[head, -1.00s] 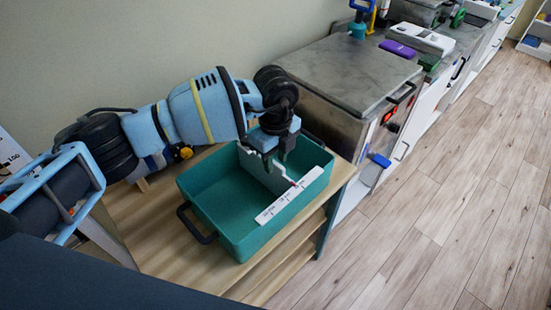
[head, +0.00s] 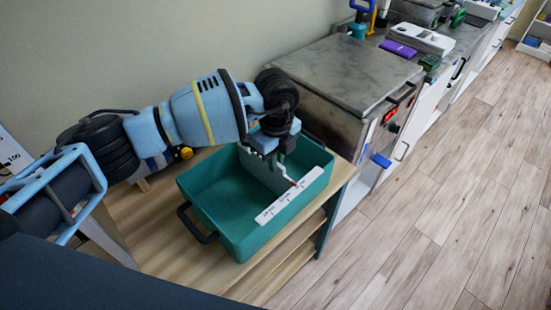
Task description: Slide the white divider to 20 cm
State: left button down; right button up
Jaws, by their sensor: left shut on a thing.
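A white scale strip (head: 292,196) runs along the bin's front rim. A small red mark (head: 293,183) shows where the divider meets the strip; the printed numbers are too small to read. My left gripper (head: 277,161) points down over the bin and is shut on the divider's top edge. Its fingers partly hide the divider. My right gripper is not in view.
The bin rests on a wooden shelf unit (head: 165,235) and has a dark handle (head: 196,225) at its left. A grey-topped metal cabinet (head: 350,75) stands close on its right. Open wooden floor (head: 430,220) lies at the right.

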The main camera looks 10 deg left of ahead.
pick_arm(q)
jog(key=shift+w+d+r, duration=0.1)
jog(key=shift+w+d, duration=0.2)
jog(key=shift+w, duration=0.15)
jog(key=c, duration=1.5)
grip_release()
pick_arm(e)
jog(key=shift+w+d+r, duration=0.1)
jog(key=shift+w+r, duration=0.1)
pick_arm(q)
notch_tip(320, 180, up, 8)
jog(key=shift+f+p, duration=0.15)
jog(key=shift+p, duration=0.25)
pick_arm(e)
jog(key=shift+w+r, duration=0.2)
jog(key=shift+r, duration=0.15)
